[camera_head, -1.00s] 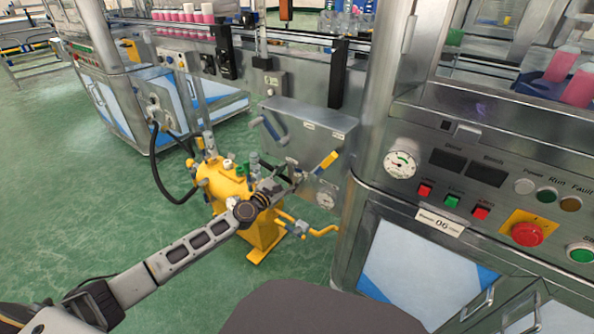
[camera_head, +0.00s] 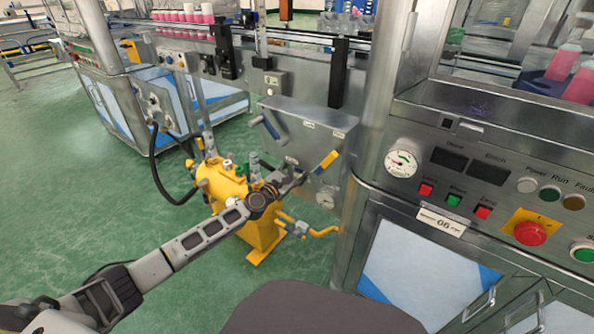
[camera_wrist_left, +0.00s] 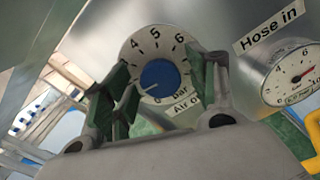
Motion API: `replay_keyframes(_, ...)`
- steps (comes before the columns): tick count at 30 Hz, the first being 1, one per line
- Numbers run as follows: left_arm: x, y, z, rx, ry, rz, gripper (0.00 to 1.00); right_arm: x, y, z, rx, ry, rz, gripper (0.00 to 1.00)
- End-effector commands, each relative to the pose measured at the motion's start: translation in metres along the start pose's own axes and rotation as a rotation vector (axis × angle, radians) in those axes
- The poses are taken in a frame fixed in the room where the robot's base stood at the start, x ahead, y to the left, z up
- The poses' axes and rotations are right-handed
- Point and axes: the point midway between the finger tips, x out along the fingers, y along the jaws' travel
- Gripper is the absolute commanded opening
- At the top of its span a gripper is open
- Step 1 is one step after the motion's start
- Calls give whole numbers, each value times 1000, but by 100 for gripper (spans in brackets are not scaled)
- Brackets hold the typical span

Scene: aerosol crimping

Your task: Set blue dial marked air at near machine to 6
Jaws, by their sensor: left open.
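The blue dial (camera_wrist_left: 158,77) sits on a white scale plate (camera_wrist_left: 143,48) on the metal panel. The plate shows 4, 5 and 6 along the top and 0 and "bar" below; a tag under it starts "Air". The dial's white mark points to the lower left; numbers on the left side are hidden behind a finger. My left gripper (camera_wrist_left: 157,84) is open, with one green-padded finger on each side of the dial; I cannot tell if they touch it. In the head view my left gripper (camera_head: 292,180) is at the panel and the dial cannot be made out. My right gripper is out of view.
A gauge (camera_wrist_left: 293,74) under a "Hose in" label (camera_wrist_left: 269,30) is right of the dial. A yellow lever (camera_head: 329,160) and a blue-grey lever (camera_head: 268,128) stick out from the panel box (camera_head: 315,122). A yellow pump unit (camera_head: 230,190) stands just left of it.

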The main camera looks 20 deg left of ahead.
Motion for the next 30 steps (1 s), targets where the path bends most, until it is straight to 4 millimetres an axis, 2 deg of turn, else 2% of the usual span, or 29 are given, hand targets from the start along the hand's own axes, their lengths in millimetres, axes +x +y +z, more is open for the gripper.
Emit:
replay_keyframes(4,0,0,0,0,0,0,57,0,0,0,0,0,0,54)
replay_keyframes(12,0,0,0,-1,0,0,22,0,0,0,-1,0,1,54)
replay_keyframes(15,0,0,0,-1,0,0,12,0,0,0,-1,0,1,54)
replay_keyframes(30,0,-1,0,84,1,0,12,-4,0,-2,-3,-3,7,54)
